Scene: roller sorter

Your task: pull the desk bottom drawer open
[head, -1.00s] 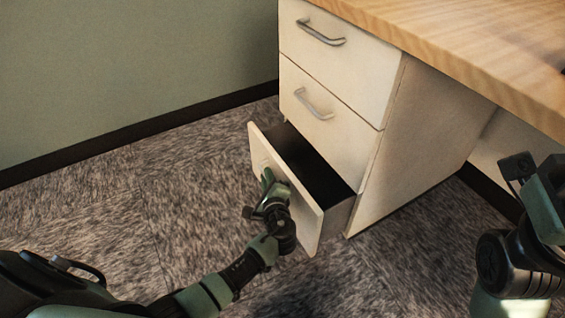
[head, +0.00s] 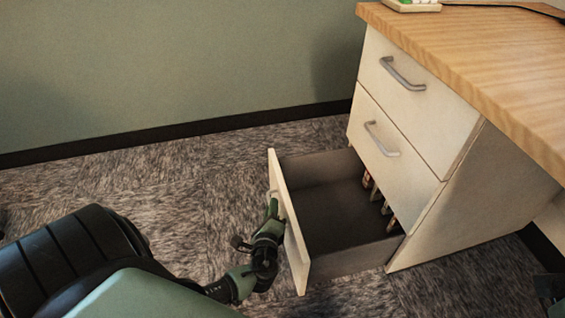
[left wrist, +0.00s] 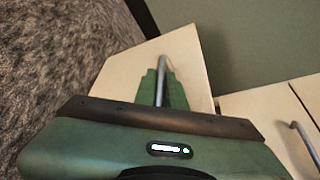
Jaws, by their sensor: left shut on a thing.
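The desk's bottom drawer (head: 345,262) is pulled well out, and its dark inside shows from above. My left gripper (head: 271,212) is at the outer face of the drawer front. In the left wrist view its green fingers are shut on the drawer's grey bar handle (left wrist: 162,72), against the pale drawer front (left wrist: 193,62). In the head view the gripper mostly hides this handle. My right gripper is not in view; only a small dark part of mine shows at the lower right edge.
Two closed drawers with grey handles, the middle (head: 381,138) and the top (head: 402,74), sit above under the wooden desktop (head: 480,50). Several small brownish items (head: 376,192) lie at the drawer's back. Carpet (head: 150,178) is clear left of the drawer, up to the green wall (head: 180,60).

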